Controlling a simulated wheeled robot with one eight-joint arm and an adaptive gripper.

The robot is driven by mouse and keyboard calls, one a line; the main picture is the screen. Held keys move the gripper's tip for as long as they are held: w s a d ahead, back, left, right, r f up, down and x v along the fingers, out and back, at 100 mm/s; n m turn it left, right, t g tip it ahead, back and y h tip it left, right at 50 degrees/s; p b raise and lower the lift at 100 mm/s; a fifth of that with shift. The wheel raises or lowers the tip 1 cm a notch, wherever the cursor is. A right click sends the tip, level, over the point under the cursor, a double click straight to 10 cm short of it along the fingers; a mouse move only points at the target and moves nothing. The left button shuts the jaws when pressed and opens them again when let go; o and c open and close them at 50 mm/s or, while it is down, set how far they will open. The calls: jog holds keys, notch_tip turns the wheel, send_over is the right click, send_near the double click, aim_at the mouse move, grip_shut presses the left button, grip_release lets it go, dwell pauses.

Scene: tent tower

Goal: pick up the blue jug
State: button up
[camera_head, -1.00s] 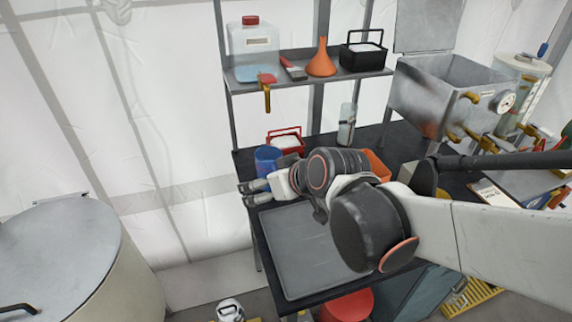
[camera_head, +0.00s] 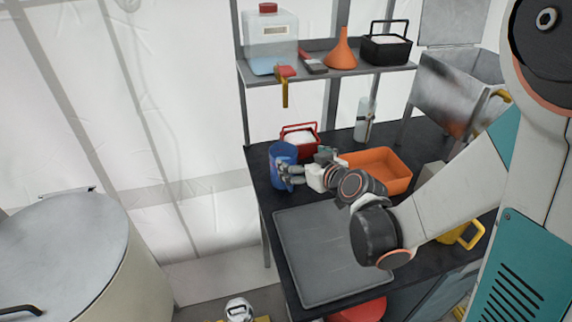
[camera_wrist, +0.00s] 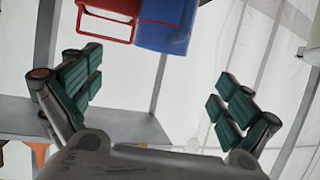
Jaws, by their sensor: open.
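The blue jug (camera_head: 281,153) stands upright on the dark table near its left back corner, beside a red-handled basket (camera_head: 300,138). My gripper (camera_head: 287,177) overlaps the lower part of the jug in the head view and hides some of it. In the wrist view my gripper (camera_wrist: 156,90) is open, with green pads wide apart and nothing between them. The jug (camera_wrist: 166,28) shows there at the top edge, partly cut off, beyond the fingers and not between them. I cannot tell whether a finger touches it.
An orange bin (camera_head: 385,168) lies right of my gripper. A grey tray (camera_head: 315,260) covers the front of the table. A shelf (camera_head: 330,68) above the back holds a clear canister (camera_head: 270,40), an orange funnel (camera_head: 341,52) and a black basket (camera_head: 386,50). A clear bottle (camera_head: 364,120) stands behind.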

aim_at(285, 153)
jog(key=b+x, duration=0.3)
jog(key=x, duration=0.8)
jog(key=shift+w+a+f, duration=0.1)
jog(key=shift+w+f, duration=0.05)
jog(key=shift+f, duration=0.15)
jog(key=shift+c, duration=0.2)
jog(key=shift+r, duration=0.1)
jog(key=c, duration=2.1)
